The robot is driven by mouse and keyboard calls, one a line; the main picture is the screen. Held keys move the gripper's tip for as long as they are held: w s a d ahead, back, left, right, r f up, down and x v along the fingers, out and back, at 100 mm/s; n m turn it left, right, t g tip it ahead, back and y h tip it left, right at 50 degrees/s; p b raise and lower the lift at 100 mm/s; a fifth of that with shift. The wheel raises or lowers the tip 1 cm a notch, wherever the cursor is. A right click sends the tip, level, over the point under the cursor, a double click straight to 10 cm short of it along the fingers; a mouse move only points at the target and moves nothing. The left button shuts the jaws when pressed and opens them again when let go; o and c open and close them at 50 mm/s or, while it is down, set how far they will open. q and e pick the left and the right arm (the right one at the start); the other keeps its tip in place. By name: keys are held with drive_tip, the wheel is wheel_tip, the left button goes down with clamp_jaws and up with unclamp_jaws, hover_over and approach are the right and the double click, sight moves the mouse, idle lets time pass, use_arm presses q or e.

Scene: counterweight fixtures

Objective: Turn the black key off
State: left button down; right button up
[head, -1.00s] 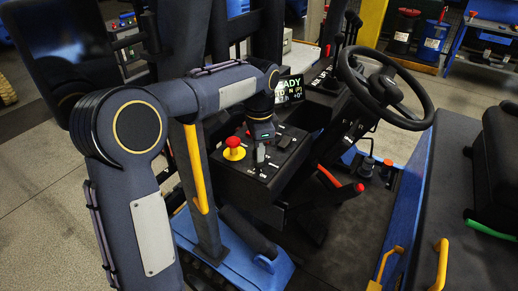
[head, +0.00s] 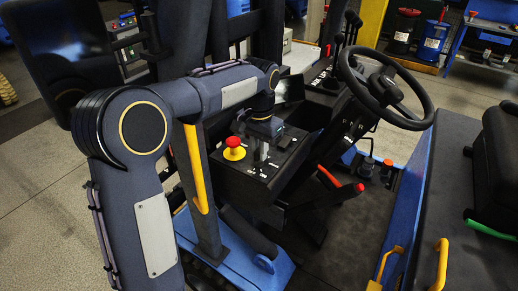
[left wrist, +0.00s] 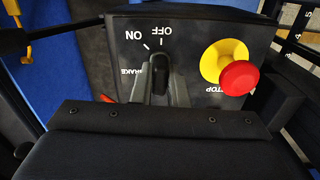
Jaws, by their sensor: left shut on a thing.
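The black key (left wrist: 160,72) stands on the dark control panel (left wrist: 125,30), in the middle of the left wrist view. Its top end points to the tick by the OFF label, with the ON label to the left. My left gripper (left wrist: 162,90) is shut on the key, one finger on each side. In the head view my left gripper (head: 262,151) reaches down to the panel right of the red button; the key itself is hidden there. The display screen (head: 289,88) is dark. My right gripper is not in view.
A red mushroom stop button (head: 235,143) on a yellow base sits close beside the key, and also shows in the left wrist view (left wrist: 240,78). A yellow grab bar (head: 196,170) stands left of the panel. The steering wheel (head: 428,103) and a red-tipped lever (head: 358,188) are to the right.

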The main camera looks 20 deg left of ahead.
use_arm(q)
drive_tip(key=shift+n, duration=0.4)
drive_tip(key=c, duration=1.4)
unclamp_jaws()
drive_tip(key=shift+c, duration=0.2)
drive_tip(key=shift+r, duration=0.1)
wheel_tip(320, 180, up, 8)
drive_tip(key=shift+f+b, duration=0.2)
drive_tip(key=shift+b, duration=0.15)
